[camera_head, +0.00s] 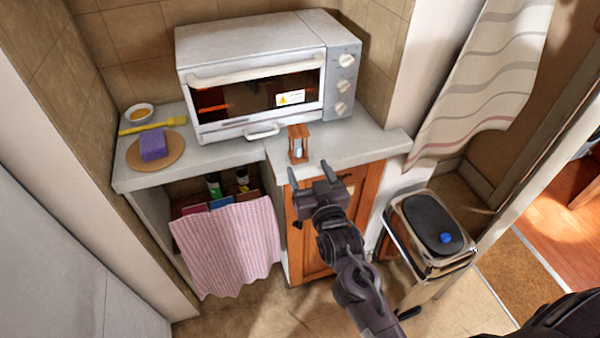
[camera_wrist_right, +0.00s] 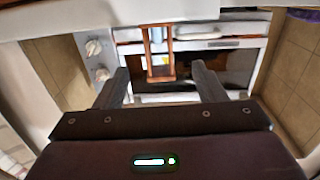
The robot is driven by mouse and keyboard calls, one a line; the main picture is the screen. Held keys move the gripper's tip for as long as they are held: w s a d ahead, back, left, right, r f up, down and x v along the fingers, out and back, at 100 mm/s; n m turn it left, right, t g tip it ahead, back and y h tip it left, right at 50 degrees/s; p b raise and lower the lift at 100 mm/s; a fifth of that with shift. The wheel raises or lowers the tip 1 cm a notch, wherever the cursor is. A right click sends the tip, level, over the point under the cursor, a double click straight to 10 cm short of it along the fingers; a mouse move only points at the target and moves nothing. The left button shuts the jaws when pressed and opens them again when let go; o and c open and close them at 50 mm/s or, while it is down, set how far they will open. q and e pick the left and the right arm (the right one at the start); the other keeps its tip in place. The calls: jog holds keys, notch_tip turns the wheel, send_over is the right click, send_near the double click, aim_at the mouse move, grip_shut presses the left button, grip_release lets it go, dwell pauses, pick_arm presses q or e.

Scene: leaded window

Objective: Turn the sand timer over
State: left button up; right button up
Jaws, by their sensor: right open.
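The sand timer (camera_head: 298,144) has a reddish wooden frame with pale glass inside. It stands upright on the light counter, just in front of the oven's right part. In the right wrist view, the timer (camera_wrist_right: 161,72) appears inverted, between the fingers and beyond them. My right gripper (camera_head: 309,171) is open and empty at the counter's front edge, short of the timer and not touching it. Its two spread fingers also show in the right wrist view (camera_wrist_right: 160,70). My left gripper is not in view.
A white toaster oven (camera_head: 250,75) stands close behind the timer. A purple sponge (camera_head: 153,144) on a round board, a yellow brush (camera_head: 153,126) and a small bowl (camera_head: 139,113) are at the left. The counter (camera_head: 345,143) right of the timer is clear. A pink striped towel (camera_head: 228,245) hangs below.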

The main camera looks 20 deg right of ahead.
aim_at(300, 149)
jog(key=w+b, duration=0.3)
jog(key=w, duration=0.5)
jog(key=shift+w+d+r, duration=0.1)
jog(key=shift+w+d, duration=0.05)
jog(key=shift+w, duration=1.05)
jog(key=c, duration=1.1)
